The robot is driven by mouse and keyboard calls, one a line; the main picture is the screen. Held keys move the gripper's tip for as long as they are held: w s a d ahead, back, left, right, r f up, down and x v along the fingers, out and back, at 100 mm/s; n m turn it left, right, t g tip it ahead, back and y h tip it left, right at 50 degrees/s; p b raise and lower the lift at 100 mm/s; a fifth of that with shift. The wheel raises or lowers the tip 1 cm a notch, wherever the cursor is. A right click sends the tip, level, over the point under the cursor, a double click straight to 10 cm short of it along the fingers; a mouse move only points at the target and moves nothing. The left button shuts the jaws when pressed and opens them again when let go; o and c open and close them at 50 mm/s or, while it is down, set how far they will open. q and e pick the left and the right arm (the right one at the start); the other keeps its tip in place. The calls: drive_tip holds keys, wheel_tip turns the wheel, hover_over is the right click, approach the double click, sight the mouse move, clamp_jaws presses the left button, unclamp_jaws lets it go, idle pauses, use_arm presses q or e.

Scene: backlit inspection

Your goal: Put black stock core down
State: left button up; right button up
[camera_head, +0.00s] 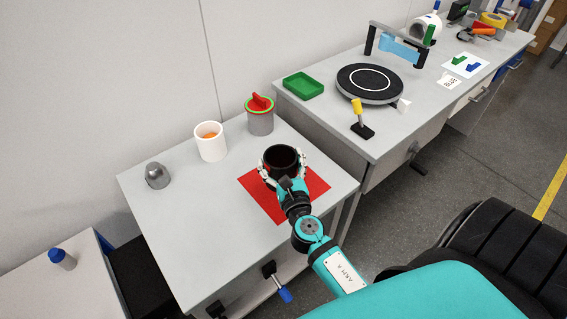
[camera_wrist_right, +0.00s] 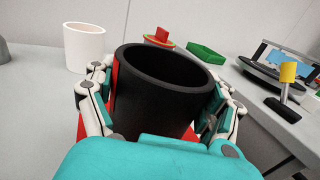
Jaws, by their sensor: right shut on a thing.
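The black stock core (camera_head: 283,154) is an open-topped black cylinder over the red mat (camera_head: 312,183) on the near grey table. My right gripper (camera_head: 281,168) is shut around it, with white fingers on both sides. In the right wrist view the core (camera_wrist_right: 160,95) stands nearly upright between the fingers of the right gripper (camera_wrist_right: 160,110). The core's underside is hidden, so I cannot tell whether it touches the mat. My left gripper is not in the head view.
A white cup (camera_head: 210,147) with something orange inside, a grey container with a red and green top (camera_head: 260,117) and a grey domed piece (camera_head: 157,176) stand behind and left. A second table holds a green tray (camera_head: 303,86) and a black turntable (camera_head: 386,87).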

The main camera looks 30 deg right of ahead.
sight(282, 162)
drive_tip(key=shift+w+d+f, duration=0.1)
drive_tip(key=shift+w+d, duration=0.5)
drive_tip(key=shift+d, duration=0.3)
drive_tip(key=shift+d+f, duration=0.1)
drive_tip(key=shift+f, duration=0.15)
wheel_tip(282, 162, down, 3)
drive_tip(key=b, duration=0.3)
drive_tip(key=shift+f, duration=0.1)
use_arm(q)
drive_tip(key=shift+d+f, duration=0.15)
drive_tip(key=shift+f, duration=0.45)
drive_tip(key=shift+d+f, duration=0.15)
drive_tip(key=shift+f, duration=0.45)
use_arm(e)
drive_tip(key=o, duration=1.1)
drive_tip(key=shift+f, duration=0.1)
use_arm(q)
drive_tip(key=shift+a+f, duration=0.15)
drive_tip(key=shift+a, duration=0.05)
